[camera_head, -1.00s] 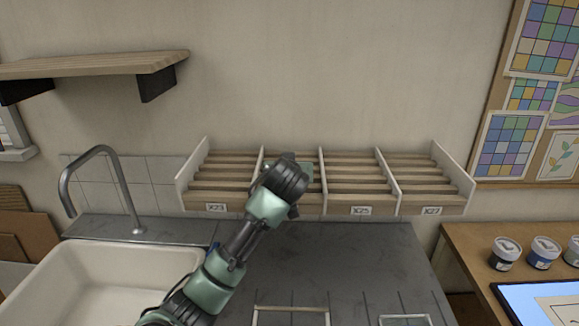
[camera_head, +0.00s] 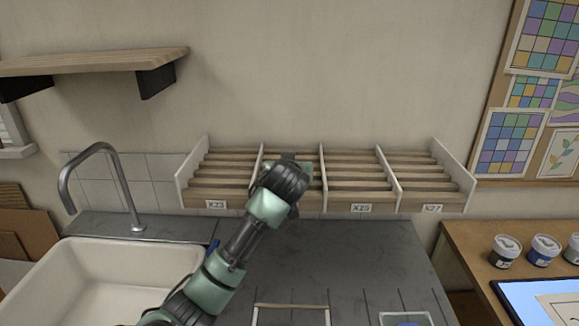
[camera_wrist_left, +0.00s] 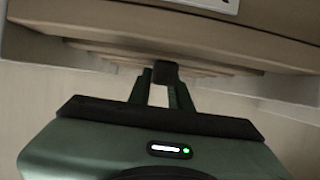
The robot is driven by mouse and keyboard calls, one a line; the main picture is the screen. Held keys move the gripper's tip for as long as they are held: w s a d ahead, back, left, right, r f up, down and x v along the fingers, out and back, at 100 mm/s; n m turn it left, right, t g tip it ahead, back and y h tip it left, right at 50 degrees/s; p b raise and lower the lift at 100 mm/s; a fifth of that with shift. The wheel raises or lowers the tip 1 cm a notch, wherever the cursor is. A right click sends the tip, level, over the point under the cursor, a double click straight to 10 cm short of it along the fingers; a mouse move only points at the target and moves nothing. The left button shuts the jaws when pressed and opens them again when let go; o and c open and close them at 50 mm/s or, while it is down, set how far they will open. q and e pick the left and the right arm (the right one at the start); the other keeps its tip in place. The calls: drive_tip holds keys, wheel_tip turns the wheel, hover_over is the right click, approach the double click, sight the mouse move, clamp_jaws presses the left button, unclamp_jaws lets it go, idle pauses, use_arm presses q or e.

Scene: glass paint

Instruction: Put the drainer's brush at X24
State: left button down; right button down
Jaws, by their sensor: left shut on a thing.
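My left gripper (camera_head: 298,168) reaches into the rack's second bay from the left, between the X23 and X25 bays. My own wrist hides its fingertips and that bay's label in the head view. In the left wrist view the gripper's fingers (camera_wrist_left: 163,76) are closed together at a small dark piece, in front of the rack's wooden slats. I take this as the brush, but its shape is mostly hidden. My right gripper is not in view.
A white sink (camera_head: 95,275) with a curved tap (camera_head: 118,185) is at the left. Paint jars (camera_head: 543,252) stand on the right table. The grey counter (camera_head: 345,260) is mostly clear.

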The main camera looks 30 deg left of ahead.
use_arm(q)
drive_tip(key=shift+r, duration=0.15)
idle(0.3)
drive_tip(key=c, duration=1.2)
unclamp_jaws()
drive_tip(key=o, duration=0.6)
drive_tip(key=shift+r+p, duration=3.9)
drive_tip(key=shift+r, duration=0.1)
